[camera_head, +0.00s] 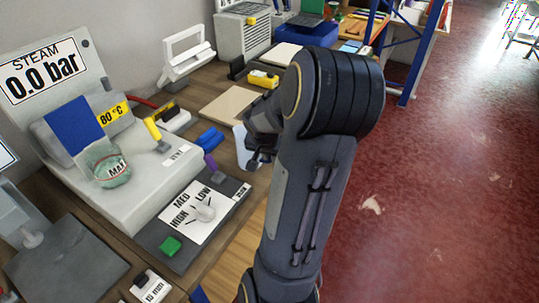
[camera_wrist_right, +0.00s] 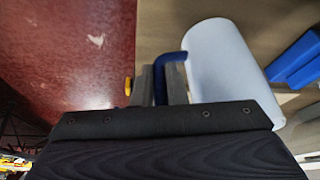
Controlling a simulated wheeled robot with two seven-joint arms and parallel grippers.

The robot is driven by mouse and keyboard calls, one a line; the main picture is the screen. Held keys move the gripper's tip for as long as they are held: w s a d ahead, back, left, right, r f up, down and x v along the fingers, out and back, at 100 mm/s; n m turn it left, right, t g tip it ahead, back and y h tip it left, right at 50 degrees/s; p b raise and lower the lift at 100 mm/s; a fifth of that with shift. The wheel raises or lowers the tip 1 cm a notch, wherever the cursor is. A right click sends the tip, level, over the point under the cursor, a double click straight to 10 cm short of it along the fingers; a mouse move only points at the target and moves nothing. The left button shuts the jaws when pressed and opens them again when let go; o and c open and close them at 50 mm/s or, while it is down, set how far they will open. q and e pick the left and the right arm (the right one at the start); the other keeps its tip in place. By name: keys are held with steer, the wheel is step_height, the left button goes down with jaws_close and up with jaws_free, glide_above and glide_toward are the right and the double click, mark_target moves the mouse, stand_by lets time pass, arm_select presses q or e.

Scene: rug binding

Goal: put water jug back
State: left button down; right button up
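The water jug (camera_wrist_right: 225,58) is a pale, bluish-white cylinder with a blue handle (camera_wrist_right: 172,57). It lies across the right wrist view, right of the fingers. My right gripper (camera_wrist_right: 161,85) has its two grey fingers on either side of the handle, with no clear gap showing, so it looks shut on it. In the head view only a pale strip of the jug (camera_head: 239,137) shows beside my right gripper (camera_head: 254,160), at the bench's right edge; my arm hides most of it. The jug's base is not clear. My left gripper is not in view.
The steam station (camera_head: 150,190) with a green-tinted MAX vessel (camera_head: 108,166) stands at left. A dial panel (camera_head: 165,243), blue blocks (camera_head: 209,139) and a tan board (camera_head: 229,105) are close to the gripper. The red floor (camera_head: 430,200) at right is open.

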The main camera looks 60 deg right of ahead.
steer(key=o, duration=0.5)
steer(key=shift+c, duration=0.2)
steer(key=shift+a+r, duration=0.1)
steer(key=shift+r, duration=0.4)
steer(key=v, duration=1.1)
steer(key=s+a+f+n+t+y, duration=0.1)
steer(key=a+n+y, duration=0.3)
steer(key=a, duration=1.1)
steer(key=a+f+n+t+y, duration=0.1)
steer(key=a+n+t+y, duration=0.2)
steer(key=a+n, duration=0.7)
steer(key=a+y, duration=0.1)
steer(key=a, duration=0.5)
steer(key=shift+s+a+f+p, duration=0.2)
steer(key=shift+s+a+p, duration=0.1)
steer(key=shift+s, duration=0.1)
steer(key=shift+d, duration=0.1)
